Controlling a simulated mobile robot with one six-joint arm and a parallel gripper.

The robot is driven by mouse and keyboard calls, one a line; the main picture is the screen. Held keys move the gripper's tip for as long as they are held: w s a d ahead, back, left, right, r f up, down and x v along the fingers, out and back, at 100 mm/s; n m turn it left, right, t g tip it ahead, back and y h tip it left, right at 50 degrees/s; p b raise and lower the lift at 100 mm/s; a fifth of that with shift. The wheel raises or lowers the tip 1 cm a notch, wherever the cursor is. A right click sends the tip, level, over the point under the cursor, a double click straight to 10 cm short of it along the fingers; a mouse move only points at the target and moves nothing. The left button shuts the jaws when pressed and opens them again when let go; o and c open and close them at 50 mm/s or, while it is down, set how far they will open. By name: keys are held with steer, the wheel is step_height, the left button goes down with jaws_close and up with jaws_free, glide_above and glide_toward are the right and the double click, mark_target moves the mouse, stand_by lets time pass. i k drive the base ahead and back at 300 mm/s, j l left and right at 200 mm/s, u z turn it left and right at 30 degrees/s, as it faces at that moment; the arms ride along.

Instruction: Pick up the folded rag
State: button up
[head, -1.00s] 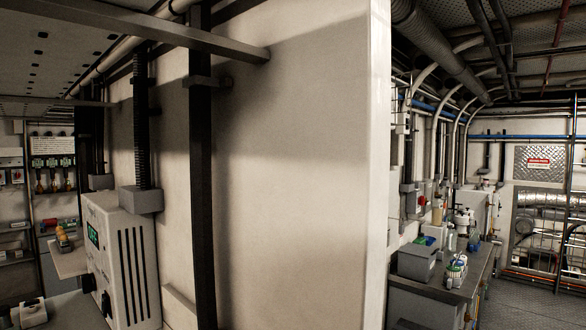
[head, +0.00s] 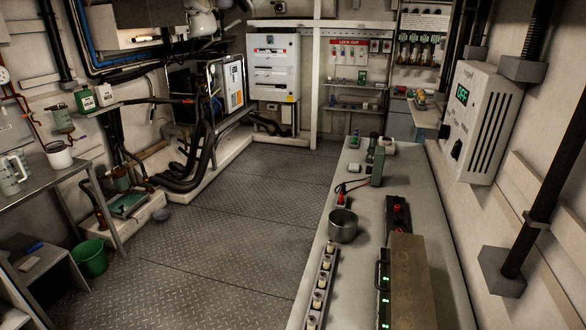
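I cannot make out a folded rag for certain in the head view. A flat green item (head: 129,205) lies on a low pale plinth at the left; it is too small to tell what it is. A small blue item (head: 33,247) lies on a grey step stool (head: 42,262) at the lower left, also unclear. My gripper is not in view.
A long bench (head: 334,274) at the right holds a metal pot (head: 343,226), a power strip (head: 320,288) and a brown box (head: 409,280). A green bucket (head: 91,257) stands below a left-hand table (head: 32,183). The chequer-plate floor (head: 225,225) between them is clear.

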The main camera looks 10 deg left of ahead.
mark_target(353, 167)
steer(key=j+u, duration=0.3)
steer(key=u, duration=0.2)
steer(key=j+u, duration=0.7)
steer(key=u, duration=0.25)
steer(key=i+j+u, duration=0.1)
steer(key=j+u, duration=0.2)
steer(key=u, duration=0.15)
steer(key=i+j+z, duration=0.15)
steer(key=i+j, duration=0.15)
steer(key=i, duration=0.25)
steer(key=i+j+z, duration=0.15)
steer(key=i+j, duration=0.15)
steer(key=i, duration=0.2)
steer(key=i+l+z, duration=1)
steer(key=i+z, duration=0.7)
steer(key=i+j+z, duration=0.25)
steer(key=i+z, duration=0.15)
steer(key=i, duration=0.2)
steer(key=i+l+z, duration=0.3)
steer(key=i, duration=0.5)
steer(key=i+z, duration=0.25)
steer(key=i, duration=0.55)
